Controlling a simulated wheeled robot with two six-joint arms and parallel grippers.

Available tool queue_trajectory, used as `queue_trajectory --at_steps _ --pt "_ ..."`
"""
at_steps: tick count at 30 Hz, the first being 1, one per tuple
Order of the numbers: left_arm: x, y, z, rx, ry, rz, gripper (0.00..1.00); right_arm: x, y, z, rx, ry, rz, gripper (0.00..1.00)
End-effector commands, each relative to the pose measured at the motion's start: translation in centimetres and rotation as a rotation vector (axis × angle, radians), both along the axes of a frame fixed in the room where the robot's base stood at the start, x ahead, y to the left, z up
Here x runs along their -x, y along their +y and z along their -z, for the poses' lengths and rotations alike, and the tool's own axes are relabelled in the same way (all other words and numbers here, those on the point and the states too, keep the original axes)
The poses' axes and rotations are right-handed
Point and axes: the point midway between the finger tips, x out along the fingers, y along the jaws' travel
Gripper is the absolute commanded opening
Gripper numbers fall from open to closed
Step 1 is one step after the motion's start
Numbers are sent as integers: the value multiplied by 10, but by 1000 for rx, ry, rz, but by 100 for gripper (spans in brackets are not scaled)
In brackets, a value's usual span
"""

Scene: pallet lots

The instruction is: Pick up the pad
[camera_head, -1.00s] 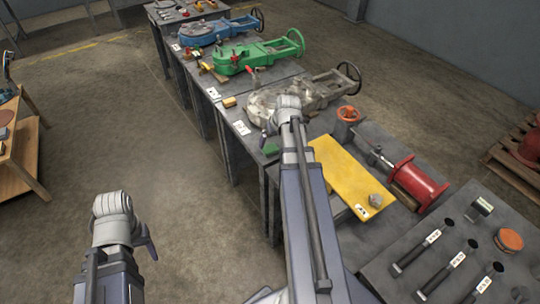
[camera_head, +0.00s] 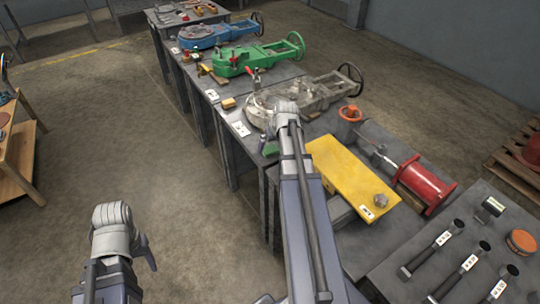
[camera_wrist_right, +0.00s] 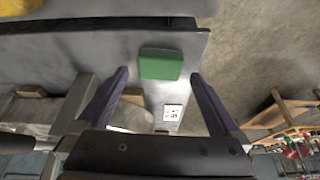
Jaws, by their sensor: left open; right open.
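A green pad (camera_head: 270,148) lies on the grey table near its left edge, partly hidden by my right wrist in the head view. It shows clearly as a green block in the right wrist view (camera_wrist_right: 161,63). My right gripper (camera_wrist_right: 158,76) is open and empty, its two dark fingers on either side of the pad's near edge, with a gap on each side. I cannot tell its exact height above the table. My left gripper (camera_head: 143,255) is away from the tables over the floor at lower left, mostly hidden by its own wrist.
A grey valve (camera_head: 300,98) stands behind my right gripper, with a green valve (camera_head: 250,58) further back. A white label card (camera_head: 241,129) lies left of the pad. A yellow plate (camera_head: 350,178) and red cylinder (camera_head: 425,187) are to the right. Open floor is at left.

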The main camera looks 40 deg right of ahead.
Motion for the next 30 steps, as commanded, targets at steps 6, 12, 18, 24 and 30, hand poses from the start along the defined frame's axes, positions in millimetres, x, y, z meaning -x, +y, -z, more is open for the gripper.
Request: queue_trajectory --at_steps 6,12,18,24,30 --pt "0 0 24 0 0 0 60 -9 -2 24 0 0 -1 100" --pt "0 0 22 0 0 0 60 -9 -2 22 1 -1 -1 100" --pt "0 0 22 0 0 0 60 -9 -2 21 0 -1 -1 80" --pt "0 0 22 0 0 0 60 -9 -2 22 -1 0 -1 57" --pt "0 0 22 0 0 0 60 -9 -2 22 -1 0 -1 35"
